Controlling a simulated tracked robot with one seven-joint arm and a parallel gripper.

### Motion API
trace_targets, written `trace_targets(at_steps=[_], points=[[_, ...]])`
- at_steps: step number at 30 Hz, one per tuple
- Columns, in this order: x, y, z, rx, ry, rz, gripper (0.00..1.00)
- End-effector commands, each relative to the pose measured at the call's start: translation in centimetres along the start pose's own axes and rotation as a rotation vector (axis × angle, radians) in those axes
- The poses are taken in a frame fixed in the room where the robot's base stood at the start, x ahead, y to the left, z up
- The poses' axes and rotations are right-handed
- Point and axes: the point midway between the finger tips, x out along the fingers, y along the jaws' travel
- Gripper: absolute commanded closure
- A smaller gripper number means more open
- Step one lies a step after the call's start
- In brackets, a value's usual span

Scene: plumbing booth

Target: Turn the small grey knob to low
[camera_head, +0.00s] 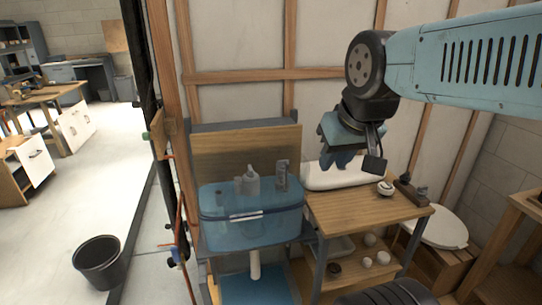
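My gripper (341,158) hangs from my arm over the back of the wooden bench (355,217), in front of the white basin (318,176). It points downward, and its fingers look bluish and small. I cannot tell whether they are apart or together, and I see nothing clearly held. I cannot surely pick out the small grey knob. A dark block with a small grey upright part (421,191) lies at the bench's right end. A small white round piece with a dark top (385,188) sits beside it. The setting of any knob is too small to read.
A see-through blue tank (250,226) with grey fittings (281,175) stands left of the bench. White round pieces (382,257) lie on the lower shelf. A white toilet lid (436,227) is at right. A black bucket (99,263) stands on open floor at left.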

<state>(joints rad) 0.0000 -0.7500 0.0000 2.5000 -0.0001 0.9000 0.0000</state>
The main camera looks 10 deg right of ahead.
Motion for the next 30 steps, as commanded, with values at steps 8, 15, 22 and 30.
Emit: trace_targets(at_steps=[8,15,22,30], points=[[0.0,0.0,-0.1,-0.005,-0.002,0.003,0.76],[0.7,-0.3,-3.2,-0.145,-0.066,0.060,0.76],[2.9,-1.3,-8.7,-0.413,-0.189,0.112,0.76],[7.2,-2.2,-14.8,-0.724,-0.331,0.086,0.76]])
